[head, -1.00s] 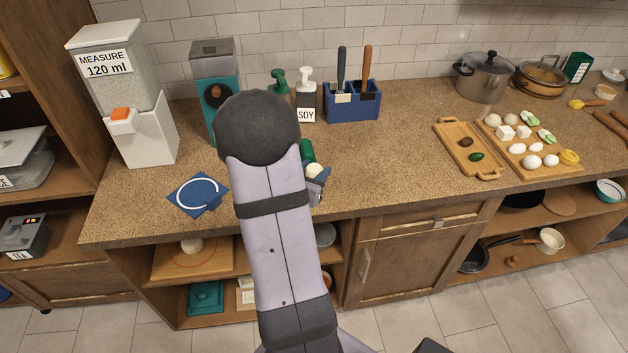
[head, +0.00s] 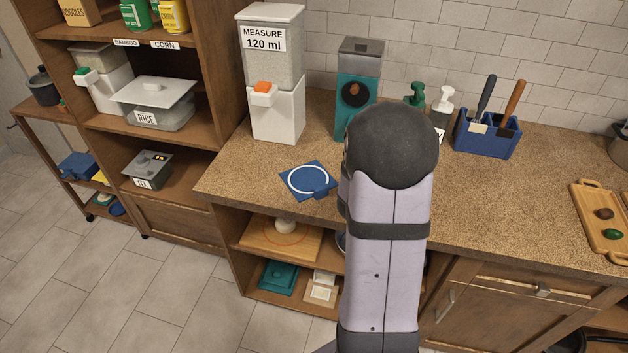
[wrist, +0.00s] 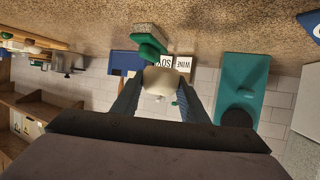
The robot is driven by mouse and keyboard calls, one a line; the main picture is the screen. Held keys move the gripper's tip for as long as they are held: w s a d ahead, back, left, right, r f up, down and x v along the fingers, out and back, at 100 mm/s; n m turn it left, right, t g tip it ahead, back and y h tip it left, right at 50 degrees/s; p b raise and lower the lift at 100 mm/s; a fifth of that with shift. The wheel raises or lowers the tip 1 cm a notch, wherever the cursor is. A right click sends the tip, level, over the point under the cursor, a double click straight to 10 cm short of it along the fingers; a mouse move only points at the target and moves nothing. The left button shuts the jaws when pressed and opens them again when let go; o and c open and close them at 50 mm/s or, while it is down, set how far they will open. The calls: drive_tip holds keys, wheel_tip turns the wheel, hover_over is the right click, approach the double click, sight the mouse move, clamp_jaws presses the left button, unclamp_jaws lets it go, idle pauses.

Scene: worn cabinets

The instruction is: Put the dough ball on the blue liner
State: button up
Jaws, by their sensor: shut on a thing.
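The dough ball (wrist: 160,81) is a cream-white round lump between the two fingers of my gripper (wrist: 160,92) in the wrist view. My gripper is shut on it. In the head view my own arm hides the gripper and the ball. The blue liner (head: 323,193) is a flat blue square with a white ring, lying on the counter left of my arm. A corner of the liner also shows at the upper right of the wrist view (wrist: 303,18), apart from the ball.
A white measuring dispenser (head: 277,110) and a teal dispenser (head: 352,118) stand behind the liner. A green-handled brush (wrist: 150,46) lies near the ball. Another pale ball (head: 285,225) sits on a board on the shelf below. The counter around the liner is clear.

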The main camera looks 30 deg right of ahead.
drive_tip(key=w+a+r+n+t+y, duration=0.2)
drive_tip(key=w+n+t, duration=0.1)
drive_tip(key=w, duration=0.4)
drive_tip(key=n+t+y, duration=0.5)
drive_tip(key=n+y, duration=0.3)
hover_over(308, 179)
drive_tip(key=shift+f, duration=0.15)
drive_tip(key=shift+f, duration=0.1)
drive_tip(key=shift+f+p, duration=0.8)
drive_tip(key=shift+f, duration=4.1)
